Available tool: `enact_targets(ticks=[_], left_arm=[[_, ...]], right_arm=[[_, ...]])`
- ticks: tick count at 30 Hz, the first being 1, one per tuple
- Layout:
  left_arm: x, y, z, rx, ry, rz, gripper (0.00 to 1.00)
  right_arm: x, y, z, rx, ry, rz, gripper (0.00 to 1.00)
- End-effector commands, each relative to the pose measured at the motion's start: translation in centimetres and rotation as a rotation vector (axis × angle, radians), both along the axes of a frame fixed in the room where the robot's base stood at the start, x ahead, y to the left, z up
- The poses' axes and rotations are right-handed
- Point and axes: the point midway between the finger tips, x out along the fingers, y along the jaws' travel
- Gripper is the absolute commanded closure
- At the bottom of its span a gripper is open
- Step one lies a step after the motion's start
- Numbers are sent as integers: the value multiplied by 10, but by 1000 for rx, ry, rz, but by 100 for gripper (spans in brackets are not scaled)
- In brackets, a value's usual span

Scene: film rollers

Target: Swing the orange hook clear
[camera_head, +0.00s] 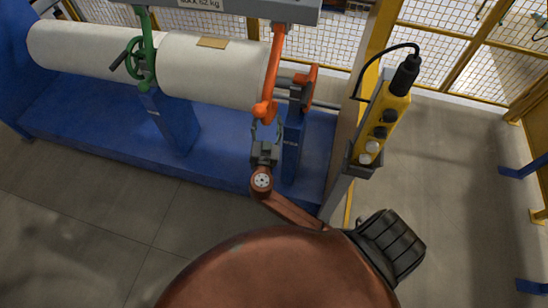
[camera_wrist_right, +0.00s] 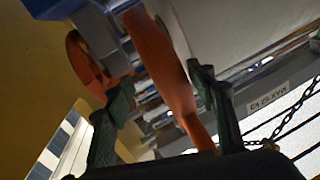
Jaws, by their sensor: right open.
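The orange hook (camera_head: 272,75) hangs from the grey beam at the top, in front of the right end of the white roll, and ends in a rounded lower tip. My right gripper (camera_head: 265,128) is just below that tip, with its fingers pointing up at it. In the right wrist view the orange hook (camera_wrist_right: 168,75) passes between the open dark green fingers of my right gripper (camera_wrist_right: 160,82). I cannot tell whether either finger touches it. My left gripper is not in view.
The white roll (camera_head: 205,72) lies over a blue stand (camera_head: 100,122). A green hook (camera_head: 147,45) hangs further left. An orange handwheel (camera_head: 304,88) is right of the orange hook. A yellow control box (camera_head: 381,120) stands close right. A labelled grey beam (camera_head: 255,8) is above.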

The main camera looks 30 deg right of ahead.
Motion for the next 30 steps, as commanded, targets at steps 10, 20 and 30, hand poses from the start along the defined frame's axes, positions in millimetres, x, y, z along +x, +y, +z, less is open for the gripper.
enact_targets(ticks=[10,20,30], left_arm=[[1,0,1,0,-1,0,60],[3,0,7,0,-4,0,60],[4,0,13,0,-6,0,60]], right_arm=[[-19,18,-34,-17,110,23,49],[-17,13,-98,-42,297,71,49],[-26,9,-162,-58,475,126,49]])
